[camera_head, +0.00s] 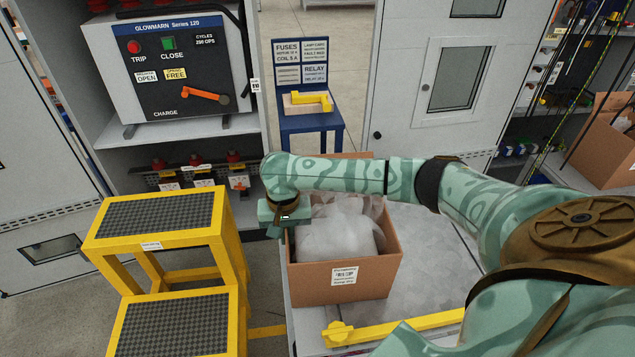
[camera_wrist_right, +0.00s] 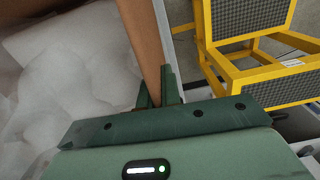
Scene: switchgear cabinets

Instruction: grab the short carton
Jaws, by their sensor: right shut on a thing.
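The short carton (camera_head: 312,283) is an open brown cardboard box with a white label on its front. It stands on a grey surface and is filled with translucent wrapping. My right gripper (camera_head: 287,231) is at the carton's left wall, pointing down. In the right wrist view the gripper (camera_wrist_right: 160,88) has one finger on each side of the carton's wall (camera_wrist_right: 146,40) and is shut on it. The fingertips are partly hidden by the wall in the head view. My left gripper is not in view.
A yellow step stool (camera_head: 231,251) stands close left of the carton. A yellow bar (camera_head: 405,326) lies along the surface's front edge. Behind are a blue stand (camera_head: 309,123), a switchgear unit (camera_head: 185,65) and a grey cabinet (camera_head: 405,110). Another carton (camera_head: 598,150) sits at right.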

